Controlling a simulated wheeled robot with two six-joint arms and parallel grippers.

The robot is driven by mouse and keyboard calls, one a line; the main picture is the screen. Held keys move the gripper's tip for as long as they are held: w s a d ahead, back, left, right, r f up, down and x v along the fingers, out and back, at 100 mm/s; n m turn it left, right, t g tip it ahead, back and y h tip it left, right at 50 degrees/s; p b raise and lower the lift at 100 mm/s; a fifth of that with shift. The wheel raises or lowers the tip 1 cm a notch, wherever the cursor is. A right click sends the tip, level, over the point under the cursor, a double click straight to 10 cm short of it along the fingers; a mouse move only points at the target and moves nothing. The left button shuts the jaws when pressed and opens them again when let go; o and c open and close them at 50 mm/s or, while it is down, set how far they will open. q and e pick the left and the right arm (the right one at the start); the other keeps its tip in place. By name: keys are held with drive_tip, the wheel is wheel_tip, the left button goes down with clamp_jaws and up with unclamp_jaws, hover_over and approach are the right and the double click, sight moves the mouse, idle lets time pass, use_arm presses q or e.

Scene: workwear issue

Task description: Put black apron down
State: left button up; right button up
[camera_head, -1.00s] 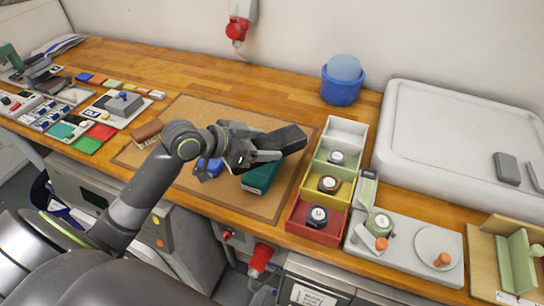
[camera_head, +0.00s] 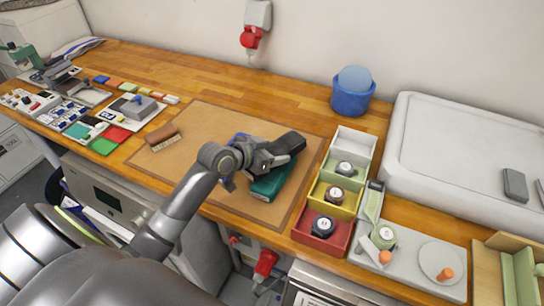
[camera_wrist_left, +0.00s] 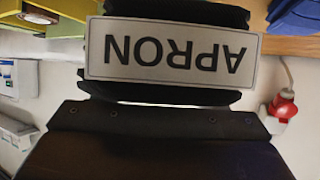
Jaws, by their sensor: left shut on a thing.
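My left gripper (camera_head: 262,159) is shut on the black apron (camera_head: 289,143), a dark folded bundle, over the right part of the brown mat (camera_head: 215,122). In the left wrist view the apron's white label (camera_wrist_left: 172,52) reads APRON upside down. A green folded item (camera_head: 272,187) lies on the mat just below the apron in the picture. Whether the apron touches it I cannot tell. A blue item is mostly hidden behind my left arm; blue also shows at the top of the left wrist view (camera_wrist_left: 296,16). My right gripper is not in view.
A brown item (camera_head: 161,135) lies on the mat's left. A tray with white, green, yellow and red (camera_head: 318,236) compartments, some holding round items, stands right of the mat. A blue bucket (camera_head: 351,100) stands behind. The mat's upper middle is clear.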

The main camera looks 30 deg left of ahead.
use_arm(q)
wheel_tip(320, 180, down, 2)
drive_tip(key=shift+f, duration=0.25)
drive_tip(key=shift+f, duration=0.1)
drive_tip(key=o, duration=0.7)
drive_tip(key=shift+f, duration=0.1)
drive_tip(key=shift+c, duration=0.2)
drive_tip(key=o, duration=0.4)
drive_tip(key=shift+o, duration=0.2)
